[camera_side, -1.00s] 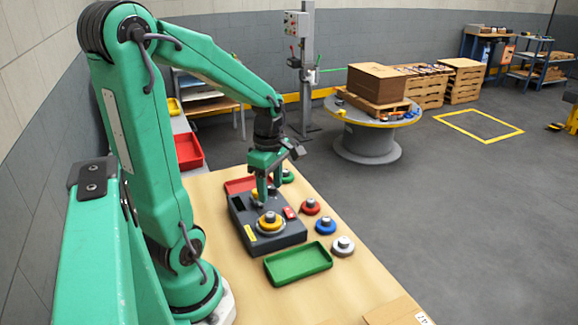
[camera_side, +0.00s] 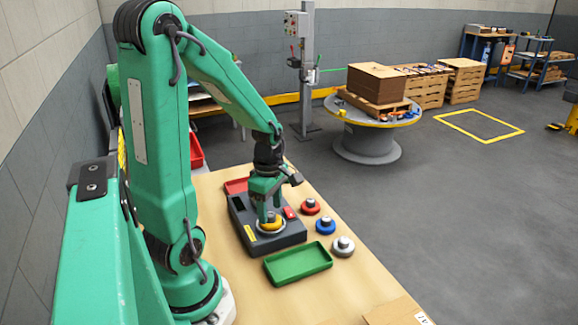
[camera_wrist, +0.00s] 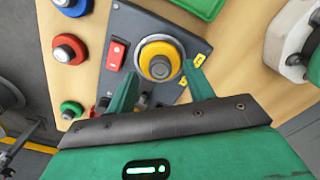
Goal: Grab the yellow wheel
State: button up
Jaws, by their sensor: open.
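The yellow wheel (camera_side: 270,227) sits on a pale round seat at the near end of a dark grey block (camera_side: 289,236). In the wrist view the yellow wheel (camera_wrist: 174,47) shows as a yellow ring around a grey metal hub. My gripper (camera_side: 270,216) is open and points down over the wheel, partly covering it in the side view. In the wrist view my gripper's (camera_wrist: 160,72) two green fingers lie apart, one to each side of the wheel's lower part. I cannot tell whether either finger touches it.
Red (camera_side: 310,206), blue (camera_side: 325,224) and grey (camera_side: 343,246) wheels stand on the table right of the block. A green wheel (camera_wrist: 71,110) shows in the wrist view. A green tray (camera_side: 298,263) lies in front, a red tray (camera_side: 236,185) behind.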

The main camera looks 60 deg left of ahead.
jog(key=shift+f, duration=0.65)
jog(key=c, duration=1.1)
jog(key=shift+r, duration=0.2)
jog(key=shift+r, duration=1.8)
jog(key=d+r, duration=0.2)
jog(key=d, duration=0.2)
jog(key=d+r, duration=0.2)
jog(key=d, duration=0.1)
jog(key=d+r, duration=0.3)
jog(key=d, duration=0.1)
jog(key=shift+w+d, duration=0.15)
jog(key=shift+d, duration=0.2)
